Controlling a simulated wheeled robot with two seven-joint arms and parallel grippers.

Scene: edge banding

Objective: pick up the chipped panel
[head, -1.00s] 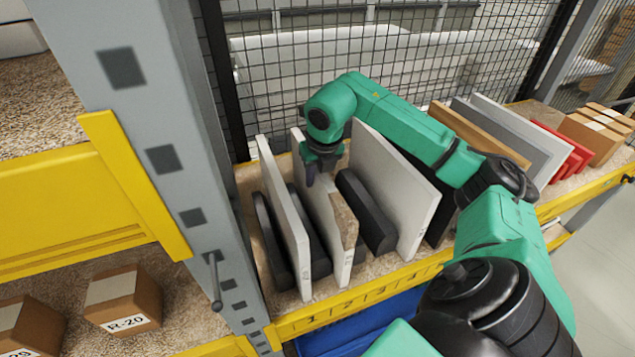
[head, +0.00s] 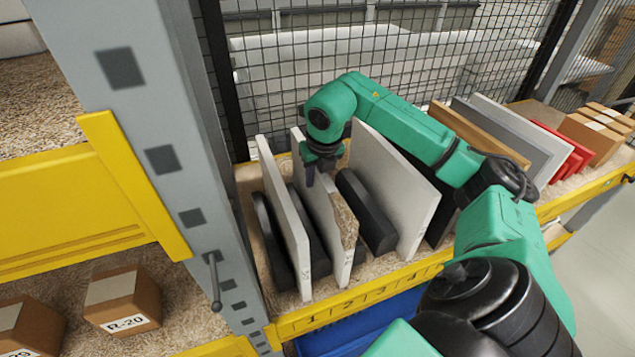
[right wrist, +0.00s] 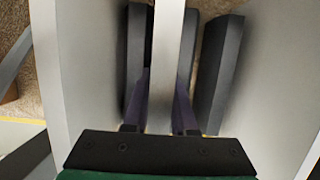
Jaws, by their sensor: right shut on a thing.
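The chipped panel (head: 323,217) is a white upright board with a brown, rough broken corner at its front top edge. It stands in the rack between two other white panels. My right gripper (head: 312,172) reaches down from above onto its top edge, behind the chip. In the right wrist view the fingers of my right gripper (right wrist: 160,105) lie one on each side of the panel edge (right wrist: 164,60), shut on it. The panel's lower part is partly hidden by black dividers. My left gripper is not in view.
A white panel (head: 283,215) stands close on the left and a larger one (head: 400,190) on the right. Black padded dividers (head: 366,212) stand between them. A grey upright post (head: 165,150) is at left, wire mesh (head: 290,85) behind, a yellow rail (head: 350,303) in front.

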